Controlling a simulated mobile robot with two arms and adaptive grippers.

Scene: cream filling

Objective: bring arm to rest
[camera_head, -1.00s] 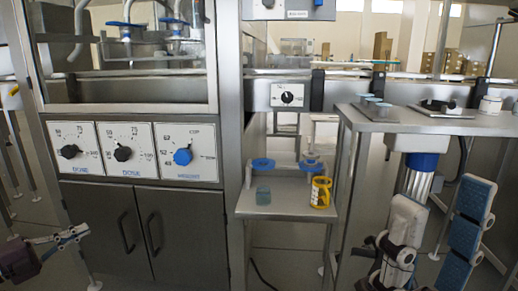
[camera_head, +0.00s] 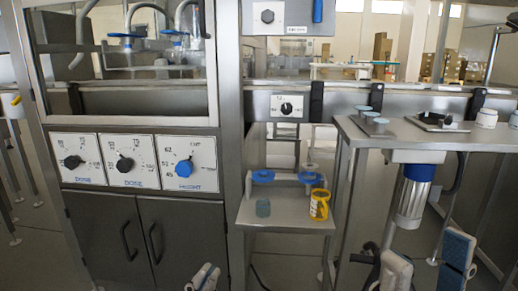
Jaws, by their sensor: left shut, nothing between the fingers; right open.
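My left gripper (camera_head: 203,279) shows at the bottom edge, left of centre, in front of the dark cabinet doors. Its pale fingers are close together and hold nothing. Its arm is out of the picture. My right gripper (camera_head: 428,263) is at the lower right, in front of the side table, with its pale and blue-padded fingers apart and nothing seen between them. Its lower parts are cut off by the picture edge.
The filling machine has a dial panel (camera_head: 136,162) and dark cabinet doors (camera_head: 160,240). A side table (camera_head: 400,137) at right bears small round pieces and a dark device (camera_head: 437,121).

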